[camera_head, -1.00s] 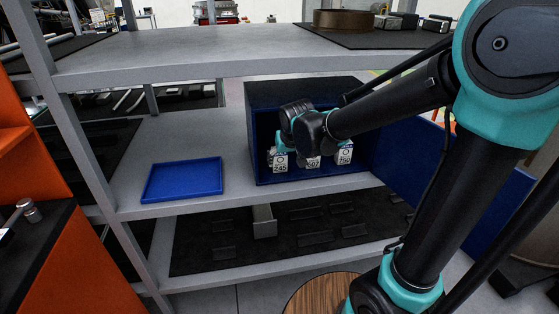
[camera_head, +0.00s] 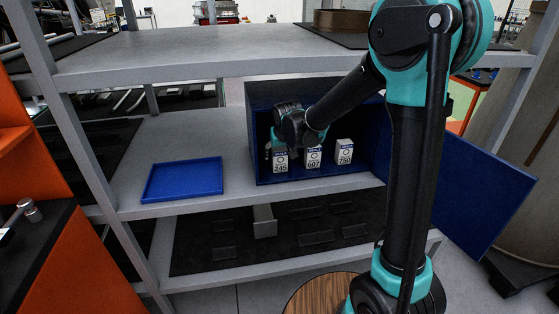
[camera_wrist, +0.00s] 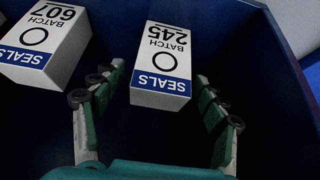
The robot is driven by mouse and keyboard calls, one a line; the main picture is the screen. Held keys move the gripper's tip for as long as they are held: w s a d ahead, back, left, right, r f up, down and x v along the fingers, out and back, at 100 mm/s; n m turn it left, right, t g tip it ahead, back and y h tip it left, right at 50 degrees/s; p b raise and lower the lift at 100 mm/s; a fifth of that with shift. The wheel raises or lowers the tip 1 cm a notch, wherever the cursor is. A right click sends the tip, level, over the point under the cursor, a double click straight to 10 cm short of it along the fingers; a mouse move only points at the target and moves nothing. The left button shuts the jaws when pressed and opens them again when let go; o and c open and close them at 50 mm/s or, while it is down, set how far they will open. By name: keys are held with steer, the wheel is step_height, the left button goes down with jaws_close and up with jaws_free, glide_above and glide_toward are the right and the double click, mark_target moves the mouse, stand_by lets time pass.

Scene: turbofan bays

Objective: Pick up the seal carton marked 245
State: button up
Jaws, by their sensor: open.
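The seal carton marked 245 (camera_head: 280,161) stands in the blue cabinet, the leftmost of three white cartons. In the wrist view the 245 carton (camera_wrist: 163,62) shows upside down, with a blue SEALS band facing me. My gripper (camera_wrist: 160,108) is open, with one finger on each side of the carton's near end and gaps between.
The carton marked 750 (camera_head: 344,152) stands at the right in the blue cabinet (camera_head: 318,179). The cabinet's door (camera_head: 470,200) hangs open to the right. An empty blue tray (camera_head: 183,180) lies on the shelf to the left. The shelf above (camera_head: 220,50) overhangs the cabinet.

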steer(key=shift+w+f, duration=0.15)
steer(key=shift+f, duration=0.15)
steer(key=c, duration=1.3)
steer(key=shift+r, duration=0.1)
